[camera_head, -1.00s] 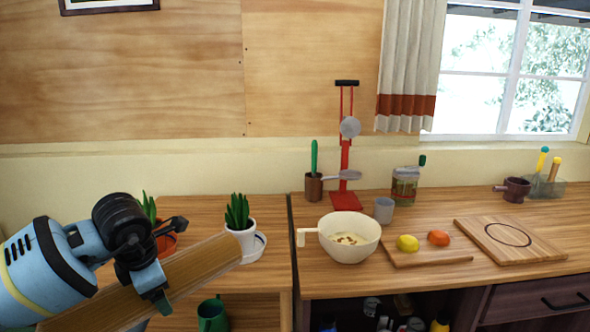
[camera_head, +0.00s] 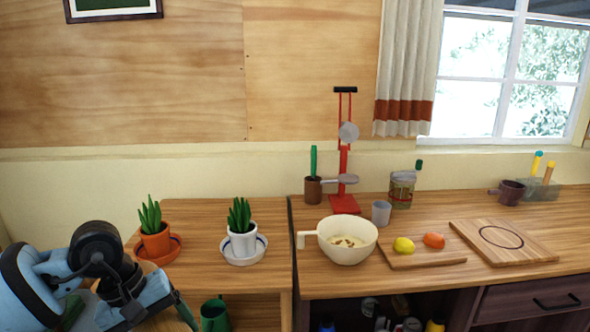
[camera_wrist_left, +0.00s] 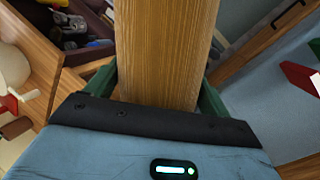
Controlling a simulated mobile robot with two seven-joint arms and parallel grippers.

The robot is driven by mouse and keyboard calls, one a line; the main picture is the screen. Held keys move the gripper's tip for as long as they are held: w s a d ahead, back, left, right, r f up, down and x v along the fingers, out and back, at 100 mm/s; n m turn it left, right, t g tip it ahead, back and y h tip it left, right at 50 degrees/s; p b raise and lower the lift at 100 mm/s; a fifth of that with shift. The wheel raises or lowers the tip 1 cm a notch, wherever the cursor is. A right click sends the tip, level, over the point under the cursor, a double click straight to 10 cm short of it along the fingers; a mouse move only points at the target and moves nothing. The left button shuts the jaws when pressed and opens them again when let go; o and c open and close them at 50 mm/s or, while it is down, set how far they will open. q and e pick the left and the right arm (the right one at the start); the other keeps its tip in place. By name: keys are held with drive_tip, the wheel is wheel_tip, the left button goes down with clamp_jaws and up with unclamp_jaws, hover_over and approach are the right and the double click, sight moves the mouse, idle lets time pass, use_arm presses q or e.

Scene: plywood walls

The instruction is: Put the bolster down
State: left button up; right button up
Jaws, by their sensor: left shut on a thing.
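The bolster, a long wooden beam with brown grain, fills the upper middle of the left wrist view (camera_wrist_left: 167,45). My left gripper (camera_wrist_left: 158,92) is shut on it, with a green finger against each side. In the head view, my left gripper (camera_head: 180,308) is low at the left, in front of the shelf with the potted plants. Only a small piece of the bolster shows there at the bottom edge; most of it is hidden or out of frame. My right gripper is in neither view.
A plant in an orange pot (camera_head: 155,240) and one in a white pot (camera_head: 242,238) stand on the left counter, with a green mug (camera_head: 214,316) below. The right counter holds a cream bowl (camera_head: 348,241), a fruit board (camera_head: 425,258) and a round-marked board (camera_head: 503,243).

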use_arm(q)
drive_tip(key=s+m, duration=0.1)
drive_tip(key=m, duration=0.1)
drive_tip(key=s+m+g, duration=0.1)
drive_tip(key=s+d+m, duration=0.1)
drive_tip(key=s+m, duration=0.1)
drive_tip(key=shift+d+r+m+g, duration=0.1)
drive_tip(key=shift+r+m+g, duration=0.2)
drive_tip(key=shift+r+g, duration=0.1)
drive_tip(key=shift+f, duration=0.1)
idle(0.3)
